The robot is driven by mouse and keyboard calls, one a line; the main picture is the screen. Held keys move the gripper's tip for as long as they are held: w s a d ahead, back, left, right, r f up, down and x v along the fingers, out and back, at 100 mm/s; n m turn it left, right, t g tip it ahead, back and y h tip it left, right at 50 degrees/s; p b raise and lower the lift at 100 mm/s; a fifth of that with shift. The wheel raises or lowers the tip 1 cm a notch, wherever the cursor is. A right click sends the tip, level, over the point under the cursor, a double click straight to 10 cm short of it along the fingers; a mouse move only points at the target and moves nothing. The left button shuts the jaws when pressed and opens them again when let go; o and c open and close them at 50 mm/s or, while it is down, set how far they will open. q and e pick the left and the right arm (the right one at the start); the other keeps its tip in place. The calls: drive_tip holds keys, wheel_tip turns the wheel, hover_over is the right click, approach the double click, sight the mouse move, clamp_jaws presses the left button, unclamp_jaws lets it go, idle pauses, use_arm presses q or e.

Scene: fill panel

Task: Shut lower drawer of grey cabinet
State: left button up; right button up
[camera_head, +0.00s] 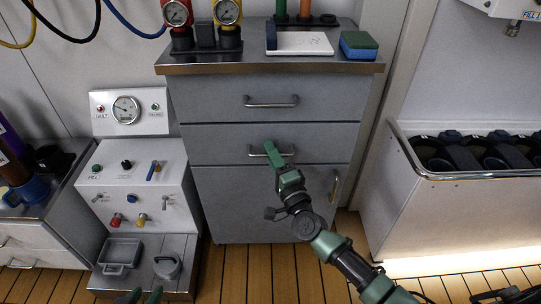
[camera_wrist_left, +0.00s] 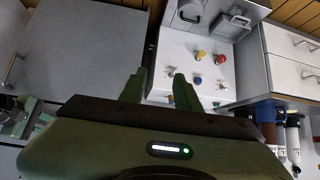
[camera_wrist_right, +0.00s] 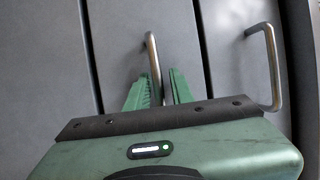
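The grey cabinet (camera_head: 225,210) stands in the middle of the head view. Its lower drawer (camera_head: 215,146) lies under the upper drawer (camera_head: 210,100) and looks about flush; a small gap cannot be ruled out. My right gripper (camera_head: 272,147) is at the lower drawer's bar handle (camera_head: 256,155). In the right wrist view, the handle (camera_wrist_right: 152,55) runs between the two green fingers, which stand apart with no clear grip on it. My left gripper (camera_wrist_left: 156,80) is open and empty. Only its fingertips (camera_head: 139,296) show at the head view's bottom edge.
A cupboard door with a vertical handle (camera_head: 336,187) is below the drawers. A white gauge panel (camera_head: 135,185) stands left, and a bin of dark items (camera_head: 400,195) right. A sponge (camera_head: 358,44) and white board (camera_head: 303,43) lie on the cabinet top.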

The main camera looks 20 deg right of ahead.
drive_tip(key=shift+f, duration=0.1)
idle(0.3)
